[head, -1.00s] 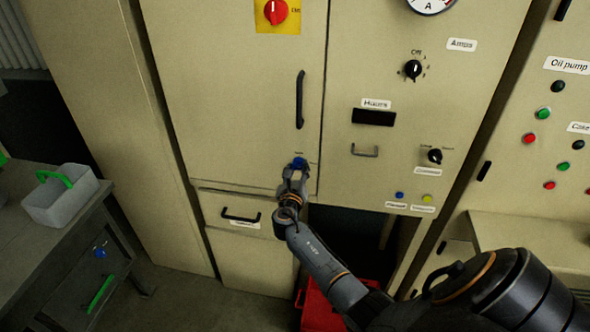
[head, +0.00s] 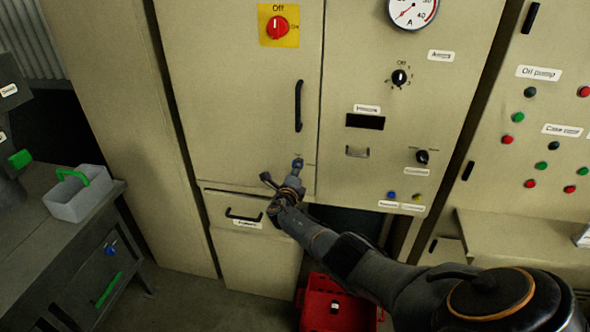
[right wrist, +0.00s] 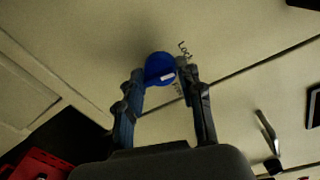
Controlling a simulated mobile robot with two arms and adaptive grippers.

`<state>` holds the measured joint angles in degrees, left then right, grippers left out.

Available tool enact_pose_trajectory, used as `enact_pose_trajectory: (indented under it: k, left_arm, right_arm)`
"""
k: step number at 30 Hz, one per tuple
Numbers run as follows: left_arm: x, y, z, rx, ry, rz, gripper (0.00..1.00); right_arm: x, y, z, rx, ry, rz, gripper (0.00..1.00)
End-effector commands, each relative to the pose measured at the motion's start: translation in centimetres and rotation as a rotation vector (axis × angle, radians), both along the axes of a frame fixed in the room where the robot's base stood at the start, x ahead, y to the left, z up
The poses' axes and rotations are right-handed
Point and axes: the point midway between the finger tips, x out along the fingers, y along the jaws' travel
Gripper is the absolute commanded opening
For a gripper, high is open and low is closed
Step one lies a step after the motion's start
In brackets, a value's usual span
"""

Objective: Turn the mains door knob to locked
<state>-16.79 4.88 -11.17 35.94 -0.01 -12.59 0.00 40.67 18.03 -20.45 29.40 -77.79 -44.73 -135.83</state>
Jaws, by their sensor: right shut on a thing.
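The mains door knob (head: 297,162) is a small blue knob low on the right edge of the tall beige cabinet door (head: 235,110), below its black handle. In the right wrist view the blue knob (right wrist: 158,67) sits between my two fingertips, with a pale mark on its face. The fingers hide the knob's sides. My left gripper is not in view.
A red main switch (head: 277,27) on a yellow plate reads Off. A black door handle (head: 299,106) is above the knob, a drawer handle (head: 243,215) below. A red crate (head: 350,318) is on the floor. A grey bin (head: 78,205) stands on the left bench.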

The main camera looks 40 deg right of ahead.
Motion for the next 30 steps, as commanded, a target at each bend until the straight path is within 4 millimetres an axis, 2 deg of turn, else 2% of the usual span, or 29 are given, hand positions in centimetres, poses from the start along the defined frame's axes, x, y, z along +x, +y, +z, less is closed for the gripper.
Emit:
enact_pose_trajectory:
  k: [1, 5, 13, 24, 25, 28, 30]
  left_arm:
    - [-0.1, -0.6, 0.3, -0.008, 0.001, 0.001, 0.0]
    - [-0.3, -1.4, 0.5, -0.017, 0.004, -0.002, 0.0]
    - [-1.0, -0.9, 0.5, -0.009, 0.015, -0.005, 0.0]
    - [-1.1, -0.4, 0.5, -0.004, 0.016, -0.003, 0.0]
    - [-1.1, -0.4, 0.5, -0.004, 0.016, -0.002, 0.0]
    - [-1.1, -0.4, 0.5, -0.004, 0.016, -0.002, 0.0]
    - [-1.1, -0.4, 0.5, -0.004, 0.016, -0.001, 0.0]
  right_arm:
    - [0.1, -0.3, 0.6, -0.021, 0.012, -0.003, 0.0]
    - [0.2, -0.3, 0.7, -0.054, 0.05, -0.002, 0.0]
    - [0.2, -0.2, 0.6, -0.085, 0.086, -0.002, 0.0]
    - [0.3, -0.2, 0.7, -0.088, 0.088, -0.001, 0.0]
    - [0.3, -0.2, 0.7, -0.088, 0.088, -0.001, 0.39]
    - [0.2, -0.2, 0.6, -0.087, 0.088, -0.001, 0.59]
    - [0.2, -0.1, 0.5, -0.086, 0.088, 0.0, 0.59]
